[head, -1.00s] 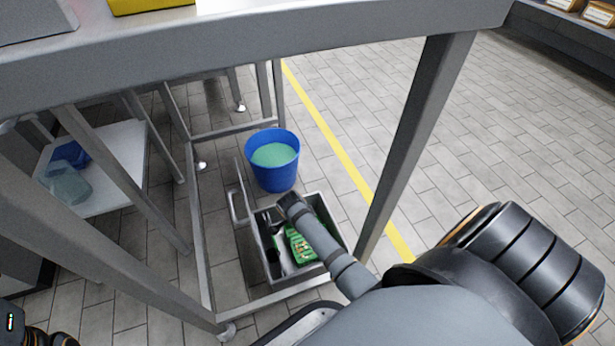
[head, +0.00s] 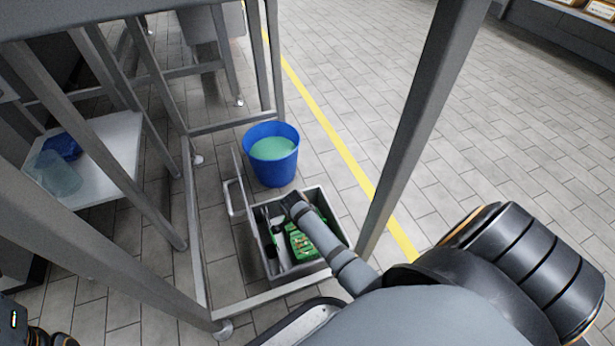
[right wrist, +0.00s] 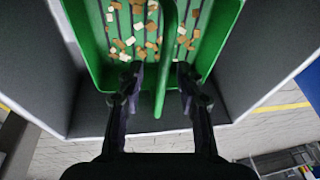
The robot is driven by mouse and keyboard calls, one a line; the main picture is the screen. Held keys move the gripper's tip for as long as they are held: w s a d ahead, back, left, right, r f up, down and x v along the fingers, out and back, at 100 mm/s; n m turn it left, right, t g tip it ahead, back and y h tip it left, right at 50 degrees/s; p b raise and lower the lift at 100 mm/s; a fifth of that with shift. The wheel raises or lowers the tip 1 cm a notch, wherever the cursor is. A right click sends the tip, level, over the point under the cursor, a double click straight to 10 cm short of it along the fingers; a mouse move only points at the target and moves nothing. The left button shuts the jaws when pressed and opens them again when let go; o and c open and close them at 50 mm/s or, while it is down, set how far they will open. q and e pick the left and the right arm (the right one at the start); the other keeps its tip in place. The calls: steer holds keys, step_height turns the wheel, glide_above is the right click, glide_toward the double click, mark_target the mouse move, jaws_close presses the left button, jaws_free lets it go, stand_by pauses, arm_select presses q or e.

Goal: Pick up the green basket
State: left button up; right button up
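The green basket (head: 300,242) sits inside a grey crate (head: 338,222) on the floor, under the metal table frame. In the right wrist view the basket (right wrist: 228,22) holds small brown and cream pieces, and its green handle (right wrist: 165,50) runs up the middle. My right gripper (right wrist: 161,78) is open, with one finger on each side of the handle and gaps still visible. In the head view my right forearm covers part of the crate and basket. My left gripper is not in view; only a dark part of mine shows at the lower left.
A blue bucket (head: 271,172) with pale green contents stands behind the crate. Metal table legs (head: 425,130) rise close to my right arm. A low white shelf (head: 105,165) with a blue item is at left. Tiled floor right of the yellow line (head: 340,145) is clear.

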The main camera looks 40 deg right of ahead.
jaws_close()
stand_by(0.7)
